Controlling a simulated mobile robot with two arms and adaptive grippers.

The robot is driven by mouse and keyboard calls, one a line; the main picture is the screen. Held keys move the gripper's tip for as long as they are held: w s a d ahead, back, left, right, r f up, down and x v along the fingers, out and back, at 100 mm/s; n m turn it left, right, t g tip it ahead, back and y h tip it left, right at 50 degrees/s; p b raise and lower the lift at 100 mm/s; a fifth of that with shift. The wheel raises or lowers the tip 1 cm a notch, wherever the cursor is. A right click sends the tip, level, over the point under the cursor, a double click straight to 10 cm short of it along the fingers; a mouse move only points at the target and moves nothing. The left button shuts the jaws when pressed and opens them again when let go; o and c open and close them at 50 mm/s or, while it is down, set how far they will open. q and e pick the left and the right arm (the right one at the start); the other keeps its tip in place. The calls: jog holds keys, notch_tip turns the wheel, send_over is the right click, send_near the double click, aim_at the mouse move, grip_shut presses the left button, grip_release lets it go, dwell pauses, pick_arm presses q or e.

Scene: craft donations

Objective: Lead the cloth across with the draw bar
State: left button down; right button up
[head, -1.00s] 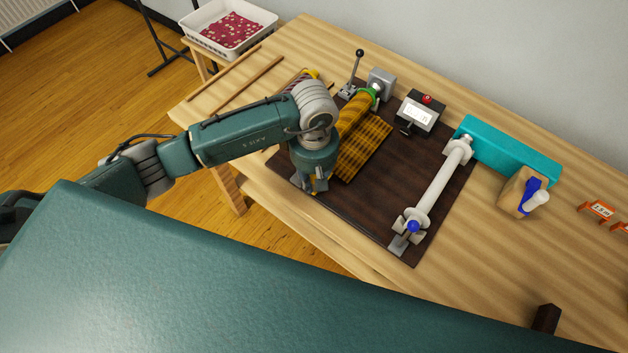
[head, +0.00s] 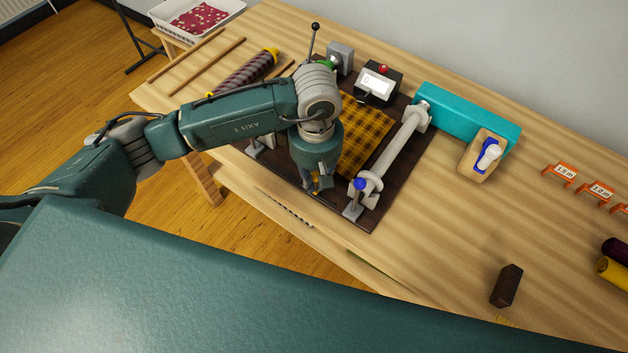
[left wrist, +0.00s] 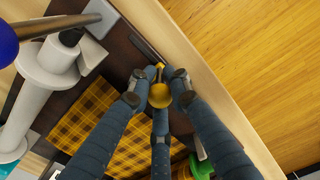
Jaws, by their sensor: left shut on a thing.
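The yellow-and-black checked cloth (head: 365,132) lies flat over the dark board, stretching from the hidden feed roll side toward the white roller (head: 395,150). It also shows in the left wrist view (left wrist: 95,118). My left gripper (head: 318,188) is at the front edge of the board, beside the cloth and short of the white roller. In the left wrist view its fingers (left wrist: 160,82) are closed around a yellow knob (left wrist: 160,95), seemingly the draw bar's end. The rest of the bar is hidden by my fingers and arm. My right gripper is not in view.
A wooden block with a blue-and-white tool (head: 484,155) lies right of the roller. A patterned roll (head: 243,73) lies at left. The table's right middle is mostly clear.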

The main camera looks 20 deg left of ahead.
pick_arm(q)
jog(key=c, duration=1.8)
grip_release()
jog(key=shift+c, duration=0.2)
jog(key=shift+o, duration=1.1)
jog(key=shift+r, duration=0.1)
notch_tip(320, 180, up, 12)
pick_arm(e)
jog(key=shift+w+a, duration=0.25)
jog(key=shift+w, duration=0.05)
pick_arm(q)
jog(key=shift+o, duration=0.2)
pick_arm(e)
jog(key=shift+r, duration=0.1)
